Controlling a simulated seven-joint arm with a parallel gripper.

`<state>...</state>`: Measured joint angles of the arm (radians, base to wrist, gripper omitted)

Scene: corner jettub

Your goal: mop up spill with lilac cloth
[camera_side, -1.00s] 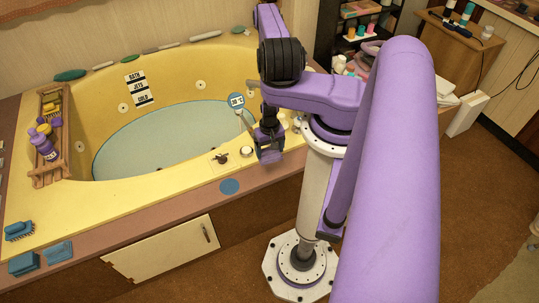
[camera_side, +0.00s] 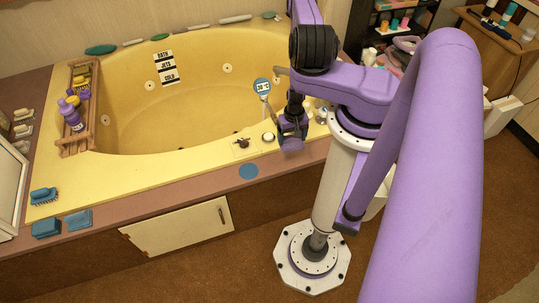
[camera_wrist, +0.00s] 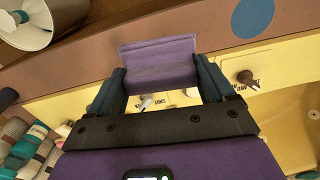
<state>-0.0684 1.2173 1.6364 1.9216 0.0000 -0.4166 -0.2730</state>
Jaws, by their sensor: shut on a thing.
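My gripper (camera_side: 291,130) is over the tub's front rim near the right end, by the controls. In the wrist view my gripper (camera_wrist: 159,76) has its two dark teal fingers shut on the folded lilac cloth (camera_wrist: 158,52). The cloth shows small and purple in the side view (camera_side: 291,144). The spill is a flat round blue patch (camera_side: 248,171) on the brown front ledge, left of and nearer than my gripper. It also shows at the top right of the wrist view (camera_wrist: 253,17). The cloth is apart from the spill.
The yellow corner tub (camera_side: 200,110) looks empty. A dark knob (camera_side: 242,143), a pale knob (camera_side: 268,137) and a round thermometer (camera_side: 262,86) are near my gripper. A wooden rack (camera_side: 78,140) with bottles, a blue brush (camera_side: 43,194) and folded blue cloths (camera_side: 78,219) are at left.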

